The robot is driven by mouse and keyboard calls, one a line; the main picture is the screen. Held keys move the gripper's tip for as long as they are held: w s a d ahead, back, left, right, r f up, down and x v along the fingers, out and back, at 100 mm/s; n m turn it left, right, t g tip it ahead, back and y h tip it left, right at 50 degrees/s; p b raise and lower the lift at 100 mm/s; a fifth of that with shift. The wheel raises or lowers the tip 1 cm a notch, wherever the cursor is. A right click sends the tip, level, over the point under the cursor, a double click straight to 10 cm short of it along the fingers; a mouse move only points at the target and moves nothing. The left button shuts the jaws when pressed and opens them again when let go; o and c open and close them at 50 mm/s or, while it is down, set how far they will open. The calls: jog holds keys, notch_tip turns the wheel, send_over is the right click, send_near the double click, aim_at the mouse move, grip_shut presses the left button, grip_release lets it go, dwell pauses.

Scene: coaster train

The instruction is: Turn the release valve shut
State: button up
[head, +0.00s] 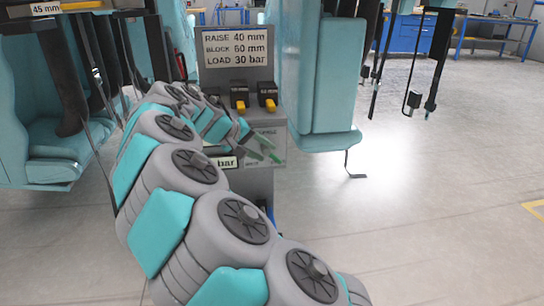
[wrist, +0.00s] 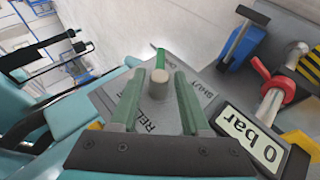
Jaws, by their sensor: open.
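The release valve shows in the wrist view as a round pale hub (wrist: 158,85) with a green lever (wrist: 160,58) pointing up the picture, away from my gripper. It stands on a grey plate (wrist: 203,100) with partly covered lettering. "SHUT" seems to be printed to the right of the hub, and "REL" shows between the fingers. My gripper (wrist: 160,74) is open, with one green finger on each side of the hub and lever base. I cannot tell whether either finger touches. In the head view my gripper (head: 274,150) is over the grey console's front, and the valve cannot be made out.
A display (wrist: 250,138) reads "0 bar". A red ring-shaped part (wrist: 272,88) and a blue block (wrist: 243,48) sit right of the valve. A sign (head: 236,47) gives raise, block and load values. Teal train seats (head: 330,75) hang beside the console; floor is clear at right.

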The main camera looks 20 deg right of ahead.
aim_at(268, 153)
jog(key=x, duration=0.4)
jog(key=shift+d+f, duration=0.2)
grip_shut()
